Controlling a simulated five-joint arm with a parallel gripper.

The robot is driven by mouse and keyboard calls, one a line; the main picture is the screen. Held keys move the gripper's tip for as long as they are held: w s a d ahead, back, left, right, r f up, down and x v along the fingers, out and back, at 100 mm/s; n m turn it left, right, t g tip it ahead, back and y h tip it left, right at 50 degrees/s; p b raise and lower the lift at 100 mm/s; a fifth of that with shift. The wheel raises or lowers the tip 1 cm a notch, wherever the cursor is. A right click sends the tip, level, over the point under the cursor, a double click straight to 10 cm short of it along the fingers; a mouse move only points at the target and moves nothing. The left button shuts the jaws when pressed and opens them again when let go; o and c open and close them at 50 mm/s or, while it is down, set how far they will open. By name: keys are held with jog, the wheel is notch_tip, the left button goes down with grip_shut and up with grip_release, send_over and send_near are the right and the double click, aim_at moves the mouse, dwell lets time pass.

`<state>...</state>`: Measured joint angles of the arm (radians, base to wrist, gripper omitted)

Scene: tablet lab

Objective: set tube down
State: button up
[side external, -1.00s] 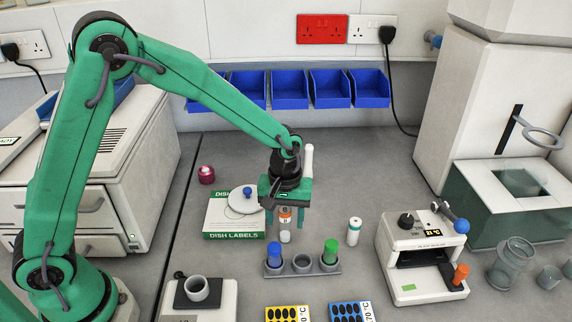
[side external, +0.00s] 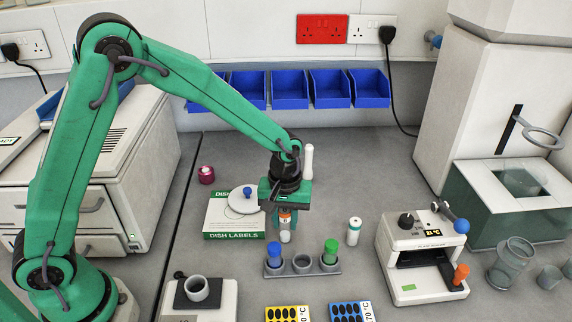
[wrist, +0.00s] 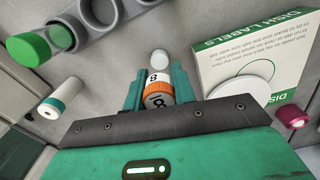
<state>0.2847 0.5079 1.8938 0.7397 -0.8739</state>
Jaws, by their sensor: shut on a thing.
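A tube with an orange cap or band marked 8 (side external: 285,218) is upright between the fingers of my gripper (side external: 285,222), which is shut on it. The wrist view also shows the tube (wrist: 158,98) between the teal fingers (wrist: 157,86), with a rounded white part beyond it. I cannot tell whether its lower end touches the bench. The grey tube rack (side external: 302,268) is in front of and slightly right of my gripper. It has a blue-capped tube (side external: 274,254) on the left, an empty middle hole, and a green-capped tube (side external: 331,251) on the right.
A dish labels box (side external: 234,235) with a round lid lies left of the gripper. A white bottle with a green band (side external: 354,231) stands to the right. A white device (side external: 420,262) is farther right. The bench behind the gripper is mostly clear.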

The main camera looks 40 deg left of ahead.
aim_at(286, 211)
jog(key=shift+r, duration=0.15)
jog(key=shift+r, duration=0.55)
jog(key=r, duration=0.3)
jog(key=shift+s+d+r, duration=0.1)
jog(key=shift+s+d, duration=0.1)
jog(key=shift+d, duration=0.05)
jog(key=s+d+r, duration=0.6)
jog(key=s+d, duration=0.1)
jog(key=s, duration=0.1)
jog(key=shift+d+r, duration=0.2)
jog(key=shift+r, duration=0.05)
jog(key=w+a+r+m, duration=0.2)
jog(key=w+a+m, duration=0.1)
jog(key=a, duration=0.7)
jog(key=w+a+r+m, duration=0.2)
jog(key=w+a+m, duration=0.1)
jog(key=a, duration=0.7)
jog(key=shift+w+a+r+m, duration=0.15)
jog(key=shift+w+a+m, duration=0.05)
jog(key=shift+m, duration=0.2)
jog(key=shift+d, duration=0.15)
